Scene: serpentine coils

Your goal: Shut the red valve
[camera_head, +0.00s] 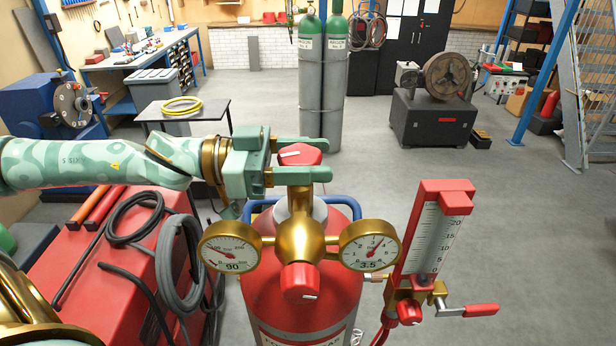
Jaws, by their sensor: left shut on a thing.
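The red valve knob (300,154) tops the brass fitting (296,235) on a red gas cylinder (262,285). My left gripper (307,159) reaches in from the left, its two green fingers shut on this knob, one on the far side and one on the near side. A white mark shows on the knob's top. A second red knob (300,282) faces forward, lower on the fitting. The left gauge (230,247) reads 90 and the right gauge (369,246) reads 3.5. My right gripper is not in view.
A red-framed flow meter (434,235) with a red-handled lever (480,310) stands at the right. Black hoses (180,250) lie on a red box (95,270) at the left. Green-topped cylinders (320,95) stand behind. The grey floor at right is mostly clear.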

